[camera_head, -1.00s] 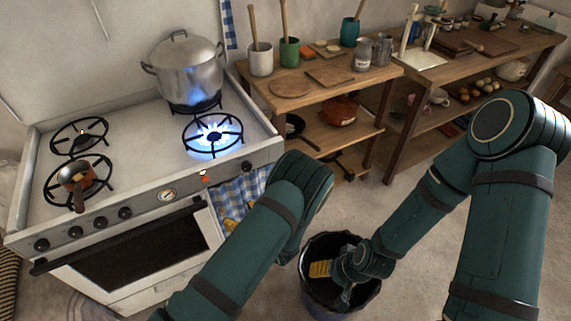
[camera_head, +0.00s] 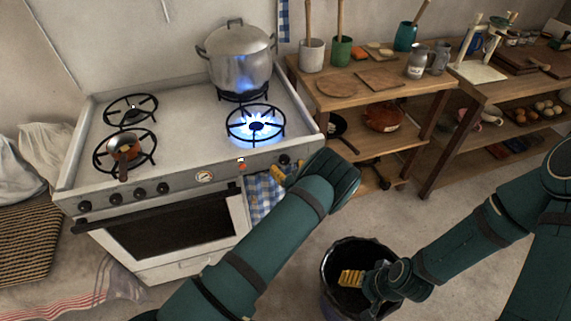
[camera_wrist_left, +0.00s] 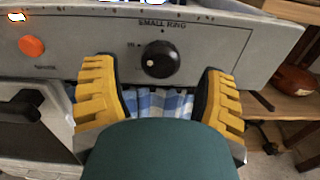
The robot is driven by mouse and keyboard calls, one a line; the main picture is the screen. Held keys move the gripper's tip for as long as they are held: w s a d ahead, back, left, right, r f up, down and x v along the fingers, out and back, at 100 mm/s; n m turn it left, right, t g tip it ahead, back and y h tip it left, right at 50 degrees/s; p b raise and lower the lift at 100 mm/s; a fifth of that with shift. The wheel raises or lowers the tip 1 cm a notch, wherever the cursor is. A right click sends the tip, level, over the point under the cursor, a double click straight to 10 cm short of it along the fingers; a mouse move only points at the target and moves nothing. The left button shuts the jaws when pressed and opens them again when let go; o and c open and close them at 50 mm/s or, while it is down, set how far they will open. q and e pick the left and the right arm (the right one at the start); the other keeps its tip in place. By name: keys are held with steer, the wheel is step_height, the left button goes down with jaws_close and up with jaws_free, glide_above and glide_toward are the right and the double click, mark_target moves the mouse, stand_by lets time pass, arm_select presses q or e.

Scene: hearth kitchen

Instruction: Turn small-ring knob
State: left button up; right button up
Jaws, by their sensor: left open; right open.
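The small-ring knob (camera_wrist_left: 160,58) is black and round, on the grey stove panel under the label "SMALL RING". A white dot shows at its lower left. In the head view the knob (camera_head: 285,160) sits at the panel's right end. My left gripper (camera_wrist_left: 158,88) is open, its yellow fingers spread left and right of the knob and a little below it in the wrist picture. Contact cannot be seen. In the head view the left gripper (camera_head: 284,174) is beside the knob, partly hidden by its own wrist. My right gripper (camera_head: 352,278) is open over a dark bin.
The front-right burner (camera_head: 256,126) burns blue, and a lidded pot (camera_head: 240,58) stands behind it. An orange button (camera_wrist_left: 31,46) is left of the knob. A checked towel (camera_wrist_left: 160,102) hangs below. The dark bin (camera_head: 328,290) stands on the floor.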

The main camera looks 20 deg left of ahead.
arm_select(q)
steer(key=shift+x, duration=1)
steer(key=c, duration=1.2)
